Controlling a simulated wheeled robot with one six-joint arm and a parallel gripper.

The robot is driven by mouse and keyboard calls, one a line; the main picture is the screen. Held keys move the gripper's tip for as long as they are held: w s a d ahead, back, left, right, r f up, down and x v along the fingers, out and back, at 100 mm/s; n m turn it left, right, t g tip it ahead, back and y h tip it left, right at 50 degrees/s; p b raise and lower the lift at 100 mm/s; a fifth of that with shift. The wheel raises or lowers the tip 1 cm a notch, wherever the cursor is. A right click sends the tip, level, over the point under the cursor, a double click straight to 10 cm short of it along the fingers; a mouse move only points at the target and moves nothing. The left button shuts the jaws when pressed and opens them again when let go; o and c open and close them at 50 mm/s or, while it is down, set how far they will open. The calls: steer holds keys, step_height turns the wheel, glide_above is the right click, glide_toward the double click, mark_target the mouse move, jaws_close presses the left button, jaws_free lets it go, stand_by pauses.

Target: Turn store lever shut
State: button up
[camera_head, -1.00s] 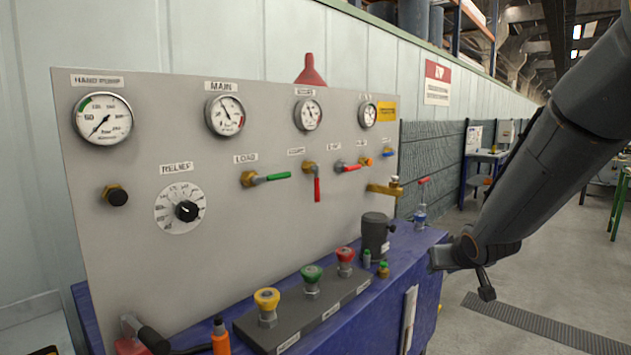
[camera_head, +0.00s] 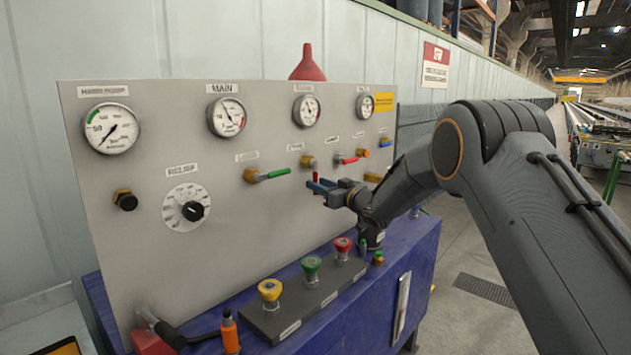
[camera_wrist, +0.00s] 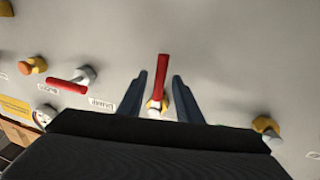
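A red lever (camera_head: 315,177) hangs down from a brass valve (camera_head: 308,162) on the grey panel, second in the valve row. The small label text is too blurred to confirm as store. My gripper (camera_head: 321,187) is at this lever, with its jaws hiding the lower part in the head view. In the wrist view, the red lever (camera_wrist: 162,75) lies between the two spread fingers of my gripper (camera_wrist: 160,77), with a visible gap on each side. The gripper is open and not closed on it.
A green lever (camera_head: 275,173) is to the left and another red lever (camera_head: 355,158) to the right. Gauges line the panel (camera_head: 150,240) above. Yellow, green and red knobs (camera_head: 311,264) stand on the blue bench (camera_head: 365,300) below.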

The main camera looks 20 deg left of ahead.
steer(key=shift+x, duration=1.15)
steer(key=shift+c, duration=0.5)
jaws_close()
